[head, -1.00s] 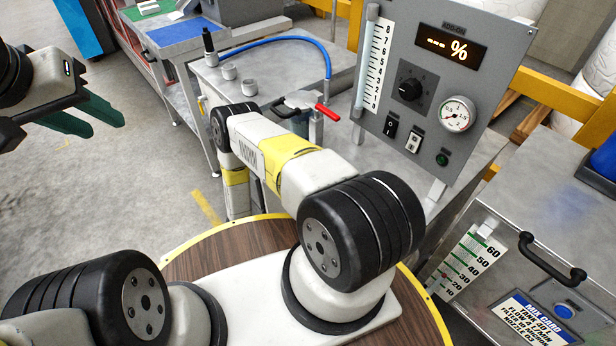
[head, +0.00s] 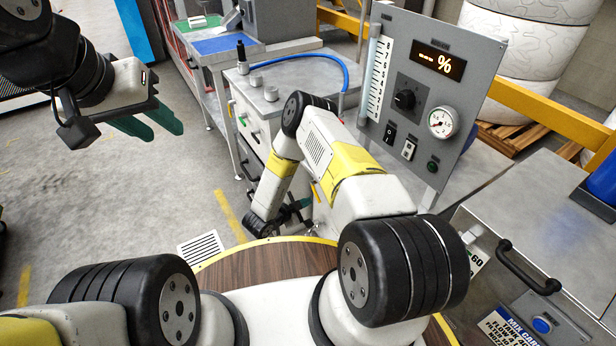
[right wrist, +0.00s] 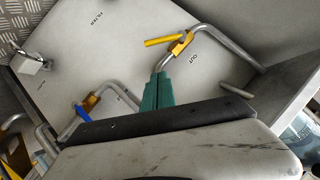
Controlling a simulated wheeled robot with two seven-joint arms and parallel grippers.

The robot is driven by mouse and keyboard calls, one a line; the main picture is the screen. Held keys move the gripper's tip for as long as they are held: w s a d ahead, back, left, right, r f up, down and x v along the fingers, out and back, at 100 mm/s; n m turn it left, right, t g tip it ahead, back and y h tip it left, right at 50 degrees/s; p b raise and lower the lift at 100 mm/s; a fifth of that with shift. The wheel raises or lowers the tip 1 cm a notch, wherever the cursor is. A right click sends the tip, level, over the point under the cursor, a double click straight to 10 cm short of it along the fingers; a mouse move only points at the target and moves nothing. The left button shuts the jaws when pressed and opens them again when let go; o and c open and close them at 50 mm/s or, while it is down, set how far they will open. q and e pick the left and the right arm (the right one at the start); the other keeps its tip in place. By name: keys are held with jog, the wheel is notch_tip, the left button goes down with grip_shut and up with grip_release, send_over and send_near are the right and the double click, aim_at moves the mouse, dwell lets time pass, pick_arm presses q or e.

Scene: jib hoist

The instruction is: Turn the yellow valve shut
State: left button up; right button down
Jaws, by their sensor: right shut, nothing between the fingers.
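The yellow valve shows in the right wrist view as a yellow lever (right wrist: 165,40) on a yellow body, set on a bent grey pipe beside the printed word OUT. My right gripper (right wrist: 160,75) has its green fingers shut together and empty. In the picture its tips lie just below the lever, with a small gap; I cannot tell the depth. In the head view my right gripper (head: 300,205) is low by the bench front, partly hidden, and the valve cannot be made out. My left gripper (head: 155,120) is open and empty, over the floor at left.
A control panel (head: 430,90) stands on the bench. A metal cart with a black handle (head: 530,270) is at right. Floor at left is clear.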

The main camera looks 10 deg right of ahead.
aim_at(317, 198)
jog(key=w+d+f, duration=0.5)
jog(key=w+f, duration=0.1)
jog(key=w, duration=0.1)
jog(key=shift+f, duration=0.3)
